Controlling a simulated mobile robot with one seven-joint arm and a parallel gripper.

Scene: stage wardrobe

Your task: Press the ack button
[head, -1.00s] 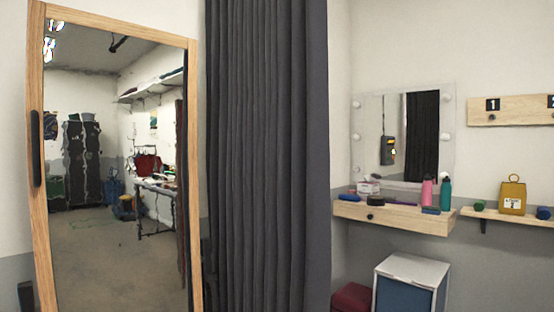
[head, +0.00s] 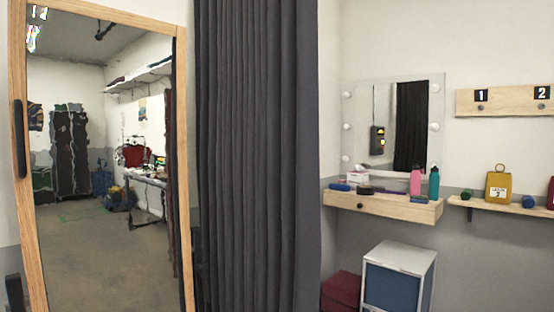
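I see no button that I can name as the ack button directly in the head view. The small wall mirror (head: 410,100) with bulbs reflects a dark box (head: 377,140) with a yellow-orange patch on it, on a pale wall. It is too small to tell whether it has a button. My gripper is not in view.
A tall wood-framed mirror (head: 100,240) stands left, beside a dark grey curtain (head: 255,150). At right are a drawer shelf (head: 400,210) with bottles, a white-and-blue cabinet (head: 398,285), a dark red box (head: 342,292), a numbered hook board (head: 510,101) and a yellow padlock-shaped object (head: 498,186).

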